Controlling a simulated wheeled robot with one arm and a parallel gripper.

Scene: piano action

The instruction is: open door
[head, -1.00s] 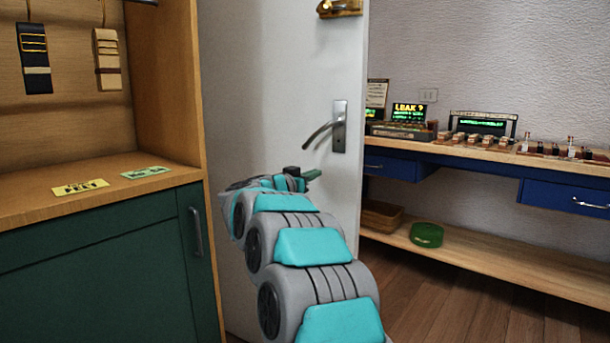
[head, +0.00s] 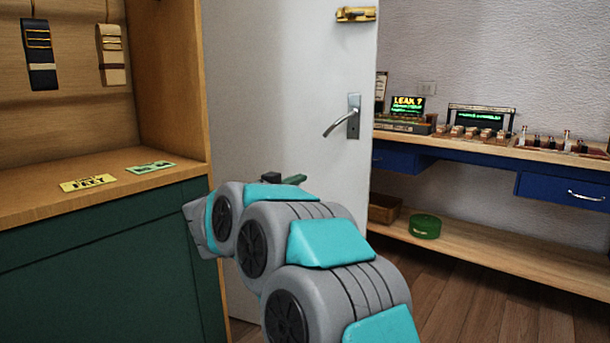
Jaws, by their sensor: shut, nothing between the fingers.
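The white door (head: 285,80) stands ajar in the middle of the head view, its free edge on the right. A silver lever handle (head: 343,122) on a metal plate sits near that edge, its lever pointing left and slightly down. A brass latch (head: 356,14) is fixed near the top of the picture. My gripper (head: 284,179) shows as small black and green parts beyond my arm, below and left of the handle and apart from it in the picture. It is shut with nothing in it. My arm hides much of it and the lower door, so contact with the door cannot be told.
A green cabinet (head: 100,255) with a wooden top stands close on the left, bearing yellow and green cards. Right of the door, a wooden bench (head: 455,147) with blue drawers runs along the wall. Below it, a shelf (head: 480,253) holds a green round tin (head: 425,227). Wooden floor shows lower right.

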